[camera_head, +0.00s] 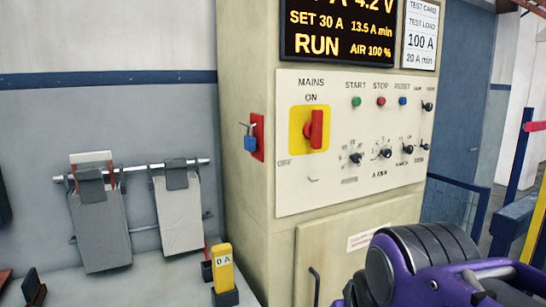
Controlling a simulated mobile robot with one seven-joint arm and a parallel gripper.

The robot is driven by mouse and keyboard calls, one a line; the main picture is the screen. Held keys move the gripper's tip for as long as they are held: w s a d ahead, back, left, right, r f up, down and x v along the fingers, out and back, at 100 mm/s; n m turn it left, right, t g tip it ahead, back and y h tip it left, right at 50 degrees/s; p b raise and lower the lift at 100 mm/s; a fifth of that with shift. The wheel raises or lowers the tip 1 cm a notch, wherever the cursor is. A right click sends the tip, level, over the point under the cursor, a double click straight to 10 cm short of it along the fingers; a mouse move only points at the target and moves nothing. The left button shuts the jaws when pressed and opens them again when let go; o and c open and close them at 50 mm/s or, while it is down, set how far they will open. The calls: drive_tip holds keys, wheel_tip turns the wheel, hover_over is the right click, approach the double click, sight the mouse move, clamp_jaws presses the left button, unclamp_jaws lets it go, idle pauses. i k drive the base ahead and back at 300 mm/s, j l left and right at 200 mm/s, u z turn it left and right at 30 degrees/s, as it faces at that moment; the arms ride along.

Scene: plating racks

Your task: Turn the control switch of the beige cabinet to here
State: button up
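The beige cabinet (250,200) stands in the middle, with a pale control panel (300,190) on its front. A red rotary handle (316,129) stands upright on a yellow plate (297,128), below the words MAINS and ON; OFF is at the plate's lower left. Several small dark knobs sit to its right, including a black one (384,153) with a dial scale. Their small labels are too blurred to read, so I cannot tell which is the control switch. No marker for "here" stands out. My purple and grey arm is at the lower right, apart from the knobs in the picture; no fingertips show.
Green (356,102), red (381,101) and blue (403,101) buttons sit above the knobs. A display (340,32) reads RUN. A blue padlock (250,143) hangs on the cabinet's left side. A yellow block (223,268) stands at its foot. A blue railing (450,200) is at right.

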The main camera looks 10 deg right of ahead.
sight(428, 107)
drive_tip(key=z, duration=1.05)
drive_tip(key=i+l+u, duration=0.1)
drive_tip(key=l, duration=0.2)
drive_tip(key=i+l+u, duration=0.1)
drive_tip(key=i+l, duration=0.25)
drive_tip(key=l, duration=0.3)
drive_tip(key=u, duration=0.05)
